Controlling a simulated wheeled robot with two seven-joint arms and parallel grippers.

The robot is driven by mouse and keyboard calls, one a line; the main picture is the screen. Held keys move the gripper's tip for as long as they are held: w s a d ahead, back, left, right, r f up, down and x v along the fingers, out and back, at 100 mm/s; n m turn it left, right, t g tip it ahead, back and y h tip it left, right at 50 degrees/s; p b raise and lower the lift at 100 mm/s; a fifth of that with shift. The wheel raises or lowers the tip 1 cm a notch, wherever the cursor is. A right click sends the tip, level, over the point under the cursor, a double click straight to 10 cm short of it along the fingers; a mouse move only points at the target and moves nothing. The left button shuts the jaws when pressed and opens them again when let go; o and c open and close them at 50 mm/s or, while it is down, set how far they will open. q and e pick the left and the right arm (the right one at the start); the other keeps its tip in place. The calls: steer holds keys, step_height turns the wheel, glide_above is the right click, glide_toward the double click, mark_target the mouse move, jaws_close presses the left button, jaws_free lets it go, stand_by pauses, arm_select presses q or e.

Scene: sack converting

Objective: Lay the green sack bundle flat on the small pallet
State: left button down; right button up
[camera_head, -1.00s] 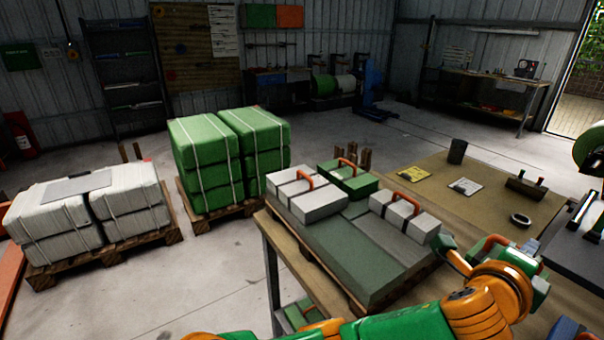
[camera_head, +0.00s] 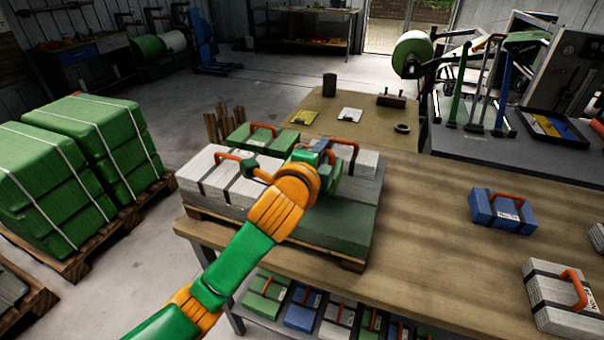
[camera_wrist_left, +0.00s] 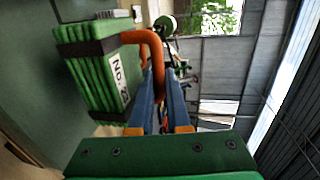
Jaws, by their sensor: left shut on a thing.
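The small pallet (camera_head: 352,264) sits on the workbench with flat grey-green layers on it. My left gripper (camera_head: 325,157) is above the pallet's right part, partly hidden by my arm. In the left wrist view its blue fingers (camera_wrist_left: 157,98) are shut on the orange handle of the green sack bundle (camera_wrist_left: 100,72). My right gripper is not in view.
On the pallet are white bundles at left (camera_head: 215,178) and back right (camera_head: 362,158), and another green bundle (camera_head: 262,138) at the back. A blue bundle (camera_head: 503,212) and a white bundle (camera_head: 560,298) lie on the bench at right. Bench between is clear.

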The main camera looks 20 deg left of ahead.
arm_select(q)
steer(key=a+f, duration=0.2)
steer(key=w+a+f, duration=0.1)
steer(key=f, duration=0.1)
steer(key=shift+a+f, duration=0.25)
steer(key=shift+a, duration=0.15)
step_height(320, 180, down, 3)
steer(key=shift+w+d+r, duration=0.1)
steer(key=shift+r, duration=0.05)
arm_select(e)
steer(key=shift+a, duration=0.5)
arm_select(q)
steer(key=shift+f, duration=0.25)
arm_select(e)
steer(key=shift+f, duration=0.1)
arm_select(q)
steer(key=c, duration=0.9)
jaws_free()
steer(key=shift+r, duration=0.15)
steer(key=s+p, duration=0.1)
steer(key=s, duration=0.3)
steer(key=s+r+p, duration=0.1)
steer(key=s, duration=0.3)
steer(key=s+r+p, duration=0.1)
steer(key=s, duration=0.3)
steer(key=shift+r, duration=0.2)
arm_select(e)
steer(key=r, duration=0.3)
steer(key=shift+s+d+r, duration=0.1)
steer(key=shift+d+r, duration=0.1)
